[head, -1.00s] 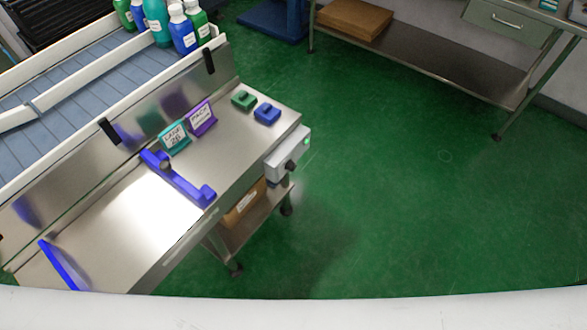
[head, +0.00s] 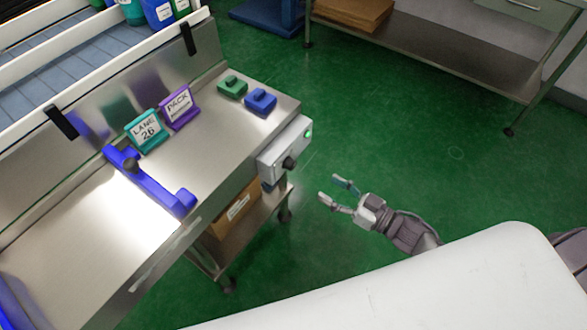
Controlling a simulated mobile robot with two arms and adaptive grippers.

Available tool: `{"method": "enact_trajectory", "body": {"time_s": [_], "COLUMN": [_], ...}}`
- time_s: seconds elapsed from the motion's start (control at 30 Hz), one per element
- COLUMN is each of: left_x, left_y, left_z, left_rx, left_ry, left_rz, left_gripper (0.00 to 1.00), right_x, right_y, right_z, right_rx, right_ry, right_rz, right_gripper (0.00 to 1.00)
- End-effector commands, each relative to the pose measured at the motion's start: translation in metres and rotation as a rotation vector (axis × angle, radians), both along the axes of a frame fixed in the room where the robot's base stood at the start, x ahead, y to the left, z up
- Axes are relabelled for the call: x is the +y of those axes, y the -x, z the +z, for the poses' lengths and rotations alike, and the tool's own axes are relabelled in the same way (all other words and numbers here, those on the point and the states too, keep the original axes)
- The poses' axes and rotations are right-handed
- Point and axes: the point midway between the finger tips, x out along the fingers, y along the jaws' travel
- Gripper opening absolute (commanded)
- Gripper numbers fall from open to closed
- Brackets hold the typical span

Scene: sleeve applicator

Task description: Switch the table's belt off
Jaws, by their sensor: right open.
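The steel table (head: 215,150) stands at the left of the head view. A grey control box (head: 285,150) is fixed to its right end. The box carries a black knob (head: 289,163) and a small green light (head: 308,134), which looks lit. The belt (head: 55,80), with blue-grey slats between white rails, runs behind the table at the upper left. My right gripper (head: 334,191) is open and empty over the floor, to the right of and a little below the knob, apart from it. My left gripper is not in view.
On the table are a teal "LANE 26" sign (head: 147,131), a purple "PACK" sign (head: 180,108), a green block (head: 233,87), a blue block (head: 261,102) and a blue bracket (head: 160,188). A cardboard box (head: 234,208) sits on the lower shelf. Green floor (head: 420,140) is clear at right.

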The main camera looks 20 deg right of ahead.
Motion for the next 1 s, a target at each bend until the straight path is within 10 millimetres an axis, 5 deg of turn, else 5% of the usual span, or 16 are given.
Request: {"method": "enact_trajectory", "body": {"time_s": [0.5,0.93,1.0], "left_x": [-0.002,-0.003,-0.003], "left_y": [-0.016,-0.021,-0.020], "left_z": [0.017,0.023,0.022], "left_rx": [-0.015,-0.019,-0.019], "left_ry": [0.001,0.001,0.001], "left_rz": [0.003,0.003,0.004], "left_gripper": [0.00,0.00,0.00], "right_x": [0.059,0.066,0.066], "right_y": [-0.078,-0.086,-0.086], "right_z": [0.000,-0.001,-0.001], "right_rx": [-0.001,0.001,0.001], "right_ry": [0.000,0.002,0.002], "right_rz": [-0.003,-0.004,-0.004], "right_gripper": [0.57,0.57,0.49]}}
